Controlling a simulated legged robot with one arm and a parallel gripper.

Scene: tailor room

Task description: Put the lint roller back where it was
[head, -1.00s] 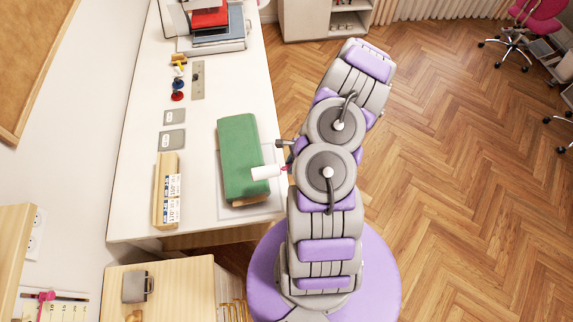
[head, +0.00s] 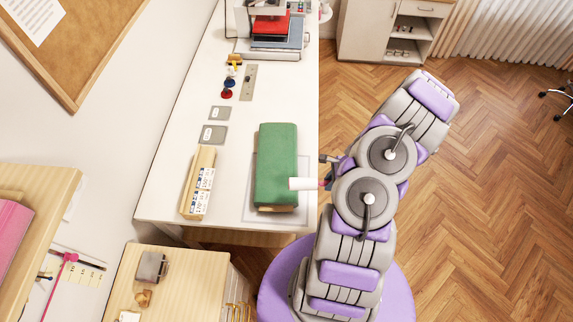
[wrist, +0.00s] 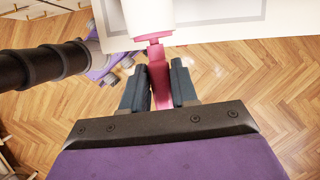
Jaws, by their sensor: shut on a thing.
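The lint roller has a white roll (head: 301,184) and a pink handle. In the head view its roll overlaps the right edge of the green padded block (head: 277,150); whether it touches the block I cannot tell. My gripper (head: 329,179) is at the right of the roll, by the table's right edge, mostly hidden by my arm. In the wrist view my gripper (wrist: 158,88) is shut on the pink handle (wrist: 156,58), with the white roll (wrist: 148,15) beyond the fingertips. No empty place for the roller is clearly marked in view.
The white table (head: 230,180) also bears a wooden box with labels (head: 199,183), grey plates (head: 213,135) and spools (head: 228,84). A low wooden cabinet (head: 200,285) is at lower left, near a wall strip with a pink item (head: 70,258). The wooden floor at right is open.

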